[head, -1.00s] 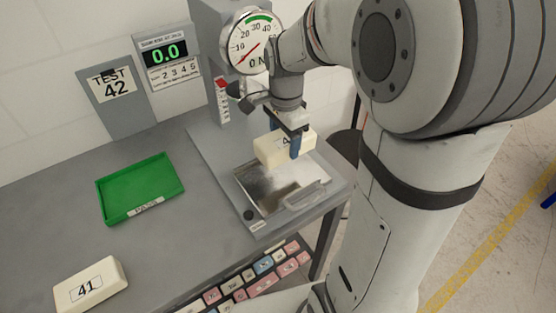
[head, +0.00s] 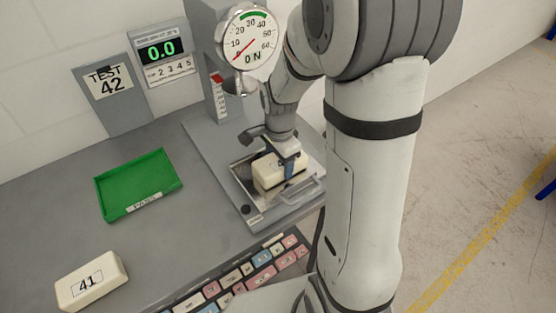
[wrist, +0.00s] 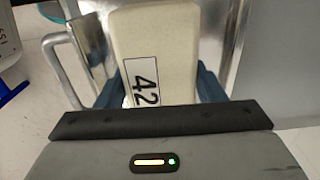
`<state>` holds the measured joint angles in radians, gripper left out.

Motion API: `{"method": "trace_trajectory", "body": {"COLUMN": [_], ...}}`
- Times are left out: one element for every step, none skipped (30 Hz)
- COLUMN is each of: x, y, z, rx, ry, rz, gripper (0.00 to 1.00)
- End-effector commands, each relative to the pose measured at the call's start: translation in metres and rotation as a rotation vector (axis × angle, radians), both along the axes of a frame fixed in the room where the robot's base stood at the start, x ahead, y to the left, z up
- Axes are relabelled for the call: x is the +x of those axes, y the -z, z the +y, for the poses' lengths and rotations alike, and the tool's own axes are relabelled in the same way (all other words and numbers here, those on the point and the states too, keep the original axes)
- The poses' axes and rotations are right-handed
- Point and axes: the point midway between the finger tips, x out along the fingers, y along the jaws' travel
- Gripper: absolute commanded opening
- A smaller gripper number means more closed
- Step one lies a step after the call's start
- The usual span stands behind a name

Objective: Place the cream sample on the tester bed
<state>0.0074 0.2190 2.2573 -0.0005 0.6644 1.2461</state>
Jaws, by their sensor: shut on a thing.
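The cream sample (head: 268,172) is a pale block with a label, which reads 42 in the wrist view (wrist: 165,35). My gripper (head: 289,170) is shut on it, with blue fingers on both sides in the wrist view (wrist: 155,88). The block is low over the shiny metal tester bed (head: 246,182); I cannot tell whether it touches the bed. The bed has a handle (head: 303,191) at its front right. The tester's dial (head: 248,40) points near zero.
Another cream block (head: 92,282), marked 41, lies on the grey table at the front left. A green tray (head: 138,186) labelled PASS sits behind it. A TEST 42 sign (head: 107,84) and a 0.0 display (head: 162,52) stand at the back. Colored keys (head: 240,276) line the front.

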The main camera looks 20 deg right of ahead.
Motion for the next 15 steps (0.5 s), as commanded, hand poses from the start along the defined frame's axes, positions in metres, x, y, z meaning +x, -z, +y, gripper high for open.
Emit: {"method": "trace_trajectory", "body": {"x": [0.0, 0.0001, 0.0001, 0.0002, 0.0001, 0.0001, 0.0001, 0.0001, 0.0001, 0.0001, 0.0002, 0.0002, 0.0001, 0.0001, 0.0001], "y": [0.0019, 0.0032, 0.0047, 0.0029, 0.0026, 0.0026, 0.0025, 0.0025, 0.0025, 0.0025, 0.0024, 0.0024, 0.0024, 0.0024, 0.0024], "z": [-0.0001, -0.0002, -0.0002, -0.0003, -0.0003, -0.0003, -0.0004, -0.0004, -0.0004, -0.0004, -0.0005, -0.0005, -0.0005, -0.0006, -0.0006], "rx": [0.0, 0.0, 0.0, 0.0, 0.0, 0.0, 0.0, 0.0, 0.0, 0.0, 0.0, 0.0, 0.0, 0.0, 0.0], "ry": [0.0, 0.0, 0.001, 0.001, 0.001, 0.001, 0.001, 0.001, 0.001, 0.001, 0.001, 0.001, 0.001, 0.001, 0.001], "rz": [0.0, 0.0, 0.0, 0.0, 0.0, 0.0, 0.0, 0.0, 0.0, 0.0, 0.0, 0.0, 0.0, 0.0, 0.0], "gripper": [0.42, 0.42, 0.42, 0.65, 0.68, 0.71, 0.73, 0.76, 0.79, 0.81, 0.84, 0.84, 0.84, 0.84, 0.84]}}
